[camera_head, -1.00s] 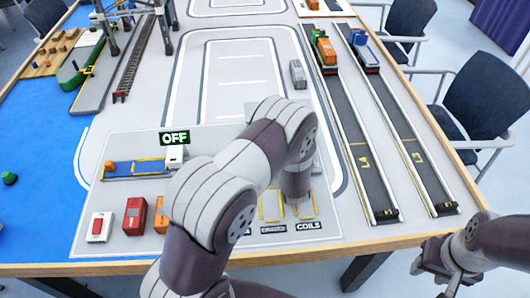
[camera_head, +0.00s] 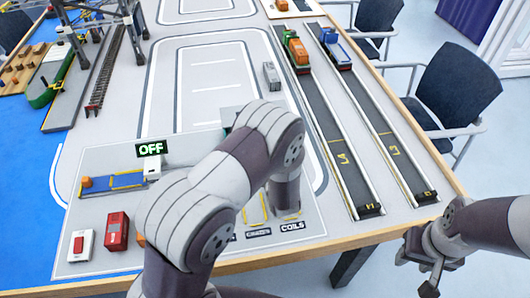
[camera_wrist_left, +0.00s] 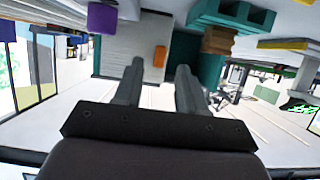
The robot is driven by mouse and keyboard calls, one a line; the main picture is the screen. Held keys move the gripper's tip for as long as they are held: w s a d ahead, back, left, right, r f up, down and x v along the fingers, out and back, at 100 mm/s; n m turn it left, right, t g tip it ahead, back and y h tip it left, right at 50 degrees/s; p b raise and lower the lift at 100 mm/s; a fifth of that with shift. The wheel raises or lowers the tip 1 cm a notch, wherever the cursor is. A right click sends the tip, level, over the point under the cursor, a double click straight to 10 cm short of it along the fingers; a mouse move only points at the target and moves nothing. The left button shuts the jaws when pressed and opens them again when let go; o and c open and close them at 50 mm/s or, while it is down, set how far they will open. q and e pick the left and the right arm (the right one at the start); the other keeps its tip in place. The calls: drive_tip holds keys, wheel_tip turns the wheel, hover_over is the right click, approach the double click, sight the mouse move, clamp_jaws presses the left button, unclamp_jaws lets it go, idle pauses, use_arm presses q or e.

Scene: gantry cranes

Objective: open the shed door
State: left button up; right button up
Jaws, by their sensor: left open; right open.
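The shed is mostly hidden behind my left arm in the head view; a teal part (camera_head: 229,114) shows just beyond the arm. In the left wrist view a pale ridged panel (camera_wrist_left: 122,45), probably the shed door, stands beside a teal wall (camera_wrist_left: 182,56). A small orange block (camera_wrist_left: 160,56), possibly its handle, shows between the fingertips. My left gripper (camera_wrist_left: 160,68) is open and empty; I cannot tell its distance from the orange block. The left gripper is hidden in the head view. My right gripper (camera_head: 430,264) is open and empty, off the table's near right edge.
A sign reading OFF (camera_head: 150,148) stands near a white box (camera_head: 152,170). A red box (camera_head: 116,231) and a red-and-white switch (camera_head: 81,245) stand at the front left. Trucks (camera_head: 296,50) stand on dark lanes at right. Teal stacked blocks (camera_wrist_left: 232,16) show in the wrist view.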

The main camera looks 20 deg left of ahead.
use_arm(q)
drive_tip(key=v, duration=0.8)
drive_tip(key=shift+s+d, duration=0.15)
drive_tip(key=shift+s, duration=0.15)
drive_tip(key=shift+r, duration=0.1)
